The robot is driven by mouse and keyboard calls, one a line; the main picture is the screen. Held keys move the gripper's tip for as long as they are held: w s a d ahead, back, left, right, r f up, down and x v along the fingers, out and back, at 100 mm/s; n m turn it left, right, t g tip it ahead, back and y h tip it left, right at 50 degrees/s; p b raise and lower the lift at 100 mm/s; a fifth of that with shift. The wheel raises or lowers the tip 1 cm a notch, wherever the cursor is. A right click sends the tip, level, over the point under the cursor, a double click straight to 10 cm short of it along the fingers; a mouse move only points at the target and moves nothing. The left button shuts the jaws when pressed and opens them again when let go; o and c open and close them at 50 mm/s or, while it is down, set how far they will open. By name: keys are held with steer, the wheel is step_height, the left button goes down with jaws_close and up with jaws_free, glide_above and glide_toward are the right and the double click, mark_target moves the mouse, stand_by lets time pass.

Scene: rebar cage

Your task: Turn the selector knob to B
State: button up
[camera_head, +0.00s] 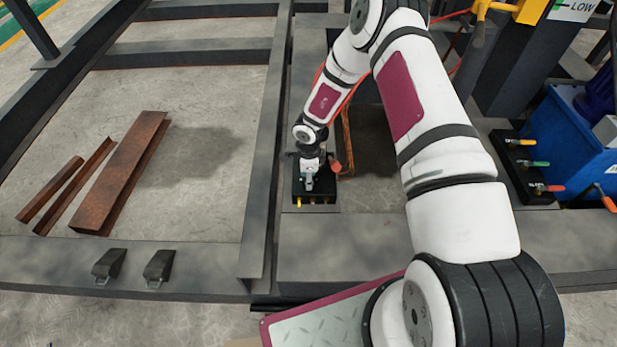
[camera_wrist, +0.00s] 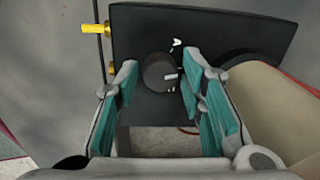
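The selector knob (camera_wrist: 160,72) is a dark round knob on a black panel (camera_wrist: 225,32) in the wrist view. A short white mark on its face lies toward the right. In the head view my gripper (camera_head: 309,178) is over the black control box (camera_head: 326,197) and hides the knob there.
Yellow fittings (camera_wrist: 95,29) stick out of the panel. A red knob or handle (camera_head: 337,167) stands close to the right of my gripper. Rusty steel pieces (camera_head: 120,170) lie at the left. A blue unit (camera_head: 560,140) and a valve block with coloured handles (camera_head: 522,170) stand at the right.

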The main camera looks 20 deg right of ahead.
jaws_close()
steer(key=shift+m+p, duration=0.5)
steer(key=shift+m, duration=1)
steer(key=o, duration=0.5)
jaws_free()
steer(key=r, duration=1.2)
steer(key=shift+s+a, duration=0.2)
steer(key=shift+s, duration=0.05)
steer(key=shift+s, duration=0.1)
